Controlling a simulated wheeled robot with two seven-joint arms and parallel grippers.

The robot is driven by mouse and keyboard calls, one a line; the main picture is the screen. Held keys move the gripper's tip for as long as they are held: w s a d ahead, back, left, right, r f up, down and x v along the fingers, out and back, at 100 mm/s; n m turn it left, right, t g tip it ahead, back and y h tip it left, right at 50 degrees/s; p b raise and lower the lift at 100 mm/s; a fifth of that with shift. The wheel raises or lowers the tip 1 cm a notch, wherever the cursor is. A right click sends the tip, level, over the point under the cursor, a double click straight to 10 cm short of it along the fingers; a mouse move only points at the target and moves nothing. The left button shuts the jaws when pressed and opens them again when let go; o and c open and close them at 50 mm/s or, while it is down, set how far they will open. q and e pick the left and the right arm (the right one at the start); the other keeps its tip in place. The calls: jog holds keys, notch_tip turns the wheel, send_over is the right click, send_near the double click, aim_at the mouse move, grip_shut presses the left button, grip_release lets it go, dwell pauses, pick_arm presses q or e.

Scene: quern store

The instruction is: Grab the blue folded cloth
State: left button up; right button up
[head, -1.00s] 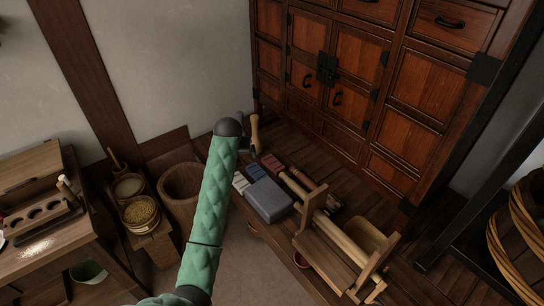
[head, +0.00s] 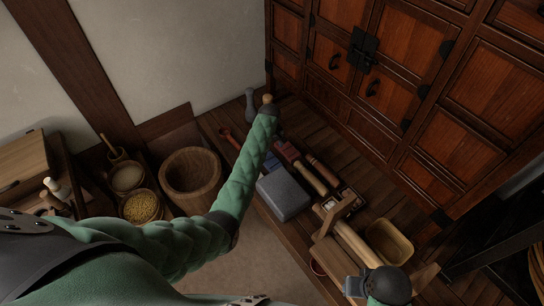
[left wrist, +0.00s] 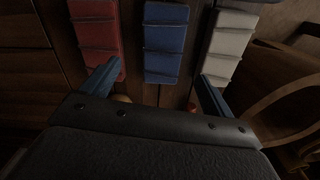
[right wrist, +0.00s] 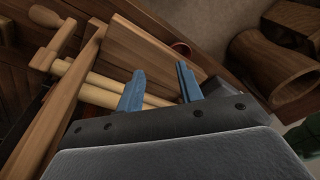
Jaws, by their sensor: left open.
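The blue folded cloth (left wrist: 165,42) lies flat in the left wrist view, with a red folded cloth (left wrist: 95,38) to its left and a white one (left wrist: 228,48) to its right. My left gripper (left wrist: 158,86) is open and empty, its fingers apart at the near end of the blue cloth, which lies ahead between their lines. In the head view part of the blue cloth (head: 273,163) shows beside my green arm, which hides the left jaws and the white cloth. My right gripper (right wrist: 160,86) is open over a wooden frame with rollers.
A grey block (head: 284,195) sits just in front of the cloths. A wooden roller frame (head: 338,212) and a wooden tray (head: 389,241) stand to the right. A wooden tub (head: 190,174) and a grain bowl (head: 140,207) are left. A drawered cabinet (head: 385,75) closes off the back.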

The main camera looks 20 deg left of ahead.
aim_at(270, 159)
pick_arm(q)
jog(key=shift+s+d+r+n, duration=0.1)
jog(key=shift+s+r+n, duration=0.05)
jog(key=shift+r+n, duration=0.3)
jog(key=shift+f+n, duration=0.15)
jog(key=shift+n, duration=0.1)
jog(key=shift+f, duration=1.4)
jog(key=f+p, duration=0.1)
jog(key=f, duration=0.3)
jog(key=shift+s, duration=0.2)
jog(key=shift+f, duration=0.6)
pick_arm(e)
jog(key=f, duration=0.4)
jog(key=shift+w+f, duration=0.4)
pick_arm(q)
jog(key=shift+c, duration=0.5)
jog(key=c, duration=1)
